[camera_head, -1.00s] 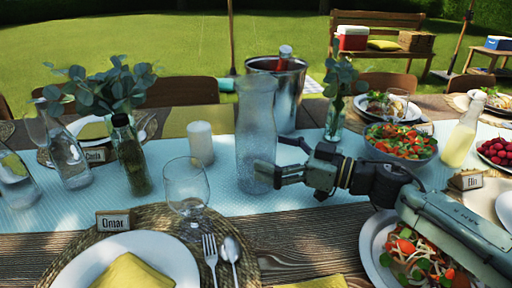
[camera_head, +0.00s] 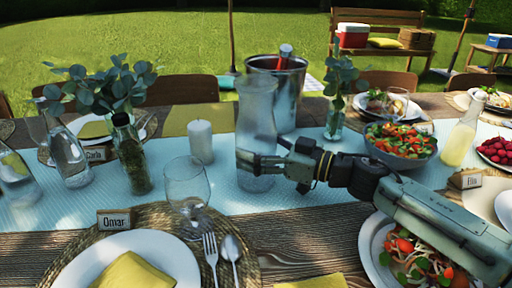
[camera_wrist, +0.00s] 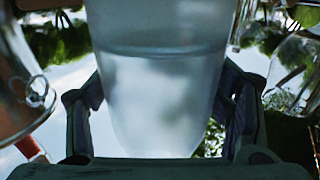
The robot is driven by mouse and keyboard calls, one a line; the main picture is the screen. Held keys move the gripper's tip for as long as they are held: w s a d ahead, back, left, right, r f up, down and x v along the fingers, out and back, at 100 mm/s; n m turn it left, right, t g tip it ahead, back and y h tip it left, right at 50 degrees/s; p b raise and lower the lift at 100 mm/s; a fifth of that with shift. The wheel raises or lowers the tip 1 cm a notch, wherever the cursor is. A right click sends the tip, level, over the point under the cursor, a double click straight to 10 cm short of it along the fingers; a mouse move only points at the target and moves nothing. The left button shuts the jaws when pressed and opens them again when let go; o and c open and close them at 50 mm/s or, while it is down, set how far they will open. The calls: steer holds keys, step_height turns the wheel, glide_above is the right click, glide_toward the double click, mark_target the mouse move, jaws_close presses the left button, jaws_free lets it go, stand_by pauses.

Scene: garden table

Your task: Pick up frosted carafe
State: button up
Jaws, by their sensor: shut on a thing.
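The frosted carafe (camera_head: 257,115) is a tall, pale, translucent vessel. It stands upright on the light blue runner, in front of the metal bucket. My gripper (camera_head: 258,163) reaches in from the right and is shut on the carafe's lower body. In the wrist view the carafe (camera_wrist: 155,95) fills the middle, with a liquid line across it. My gripper's fingers (camera_wrist: 160,118) are on both sides of it there. I see no clear gap under its base in the head view.
A white candle (camera_head: 201,141) and an empty wine glass (camera_head: 187,190) stand to the left. The metal bucket (camera_head: 290,95) with a bottle is close behind. A salad bowl (camera_head: 400,152), a leafy vase (camera_head: 334,120) and a yellow bottle (camera_head: 461,140) are to the right.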

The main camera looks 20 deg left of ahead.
steer(key=c, duration=1.2)
steer(key=shift+c, duration=0.5)
steer(key=shift+r, duration=0.25)
